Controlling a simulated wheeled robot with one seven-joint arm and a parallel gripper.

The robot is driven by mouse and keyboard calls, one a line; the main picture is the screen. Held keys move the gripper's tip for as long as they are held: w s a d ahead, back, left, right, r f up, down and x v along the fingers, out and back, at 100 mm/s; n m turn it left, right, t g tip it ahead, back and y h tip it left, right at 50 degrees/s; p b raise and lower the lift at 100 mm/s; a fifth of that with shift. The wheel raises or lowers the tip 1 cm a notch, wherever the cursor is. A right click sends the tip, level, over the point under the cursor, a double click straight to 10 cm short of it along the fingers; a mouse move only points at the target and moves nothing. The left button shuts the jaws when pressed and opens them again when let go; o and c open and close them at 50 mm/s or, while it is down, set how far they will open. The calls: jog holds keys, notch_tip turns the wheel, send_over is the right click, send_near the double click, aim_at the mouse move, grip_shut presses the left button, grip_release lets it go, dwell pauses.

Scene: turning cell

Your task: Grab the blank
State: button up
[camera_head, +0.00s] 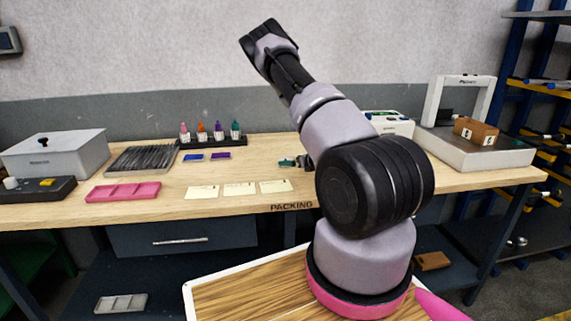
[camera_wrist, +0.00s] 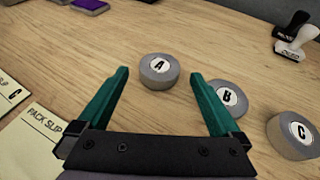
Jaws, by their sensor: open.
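Three grey round pieces lie on the wooden bench in the wrist view, marked A (camera_wrist: 159,70), B (camera_wrist: 228,97) and C (camera_wrist: 294,133). No piece is labelled as a blank, and I cannot tell which one it is. My gripper (camera_wrist: 158,76) is open, its two teal fingers spread wide with nothing held. Piece A shows between the fingertips. Piece B shows just right of the right finger, which overlaps its left edge in the picture; I cannot tell whether they touch. In the head view my arm hides most of this spot.
Two stamps (camera_wrist: 293,38) stand behind piece C. Pack slips (camera_wrist: 48,140) lie at the left. In the head view the bench (camera_head: 310,205) also carries a pink tray (camera_head: 123,191), several bottles (camera_head: 210,132), a grey box (camera_head: 55,153) and a white frame device (camera_head: 470,150).

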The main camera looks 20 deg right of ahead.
jog(key=x, duration=0.4)
jog(key=c, duration=1.5)
